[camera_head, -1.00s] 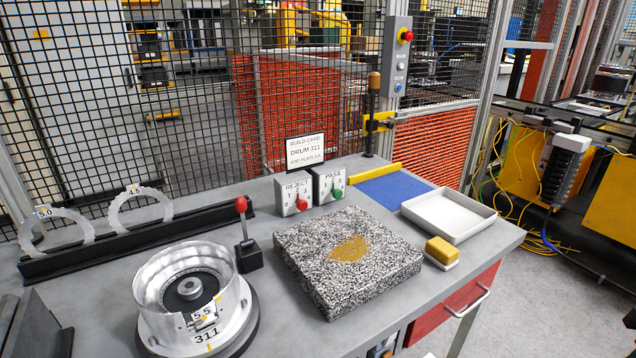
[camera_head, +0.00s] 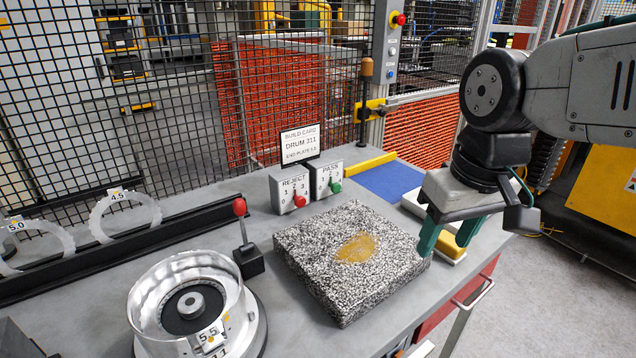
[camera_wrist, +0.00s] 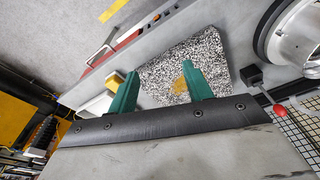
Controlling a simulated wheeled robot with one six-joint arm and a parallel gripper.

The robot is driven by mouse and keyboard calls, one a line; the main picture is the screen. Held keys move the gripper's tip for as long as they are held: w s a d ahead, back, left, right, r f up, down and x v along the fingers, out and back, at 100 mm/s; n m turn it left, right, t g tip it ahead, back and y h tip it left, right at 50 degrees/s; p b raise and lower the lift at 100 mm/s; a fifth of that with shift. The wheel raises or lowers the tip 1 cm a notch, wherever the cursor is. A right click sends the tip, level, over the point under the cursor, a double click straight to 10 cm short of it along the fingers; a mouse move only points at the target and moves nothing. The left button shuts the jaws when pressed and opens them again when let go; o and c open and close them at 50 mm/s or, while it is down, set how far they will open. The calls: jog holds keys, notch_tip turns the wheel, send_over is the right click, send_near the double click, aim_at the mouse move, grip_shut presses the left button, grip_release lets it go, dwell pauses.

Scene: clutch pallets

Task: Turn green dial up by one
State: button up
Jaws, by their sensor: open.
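The green dial (camera_head: 335,187) is a small round knob on the front of the white PASS box (camera_head: 326,177), at the back of the bench. Small numbers surround it; I cannot read for sure which one it points to. The REJECT box (camera_head: 289,191) with a red dial (camera_head: 299,200) stands just left of it. My gripper (camera_head: 447,240) has green fingers, spread apart and empty, above the right side of the bench near the granite block. It is well to the right of the dial and nearer the camera. In the wrist view the open fingers (camera_wrist: 160,92) show over the block, without the green dial.
A speckled granite block (camera_head: 345,290) with a tan patch lies in front of the boxes. A red-knobbed lever (camera_head: 241,225) and a metal drum (camera_head: 160,320) stand left. A white tray (camera_head: 412,202) and yellow sponge (camera_head: 452,248) are partly hidden by my gripper. A build card (camera_head: 300,145) stands behind.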

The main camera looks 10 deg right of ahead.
jog(key=w+a+n, duration=0.1)
jog(key=w+n, duration=0.1)
jog(key=w, duration=1.3)
jog(key=n+t+y, duration=0.1)
jog(key=n+t, duration=0.1)
send_near(337, 184)
jog(key=f, duration=0.2)
jog(key=x, duration=0.7)
jog(key=shift+w+a, duration=0.15)
jog(key=shift+w, duration=0.25)
jog(key=shift+w+f, duration=0.1)
jog(key=shift+f, duration=0.15)
jog(key=c, duration=1)
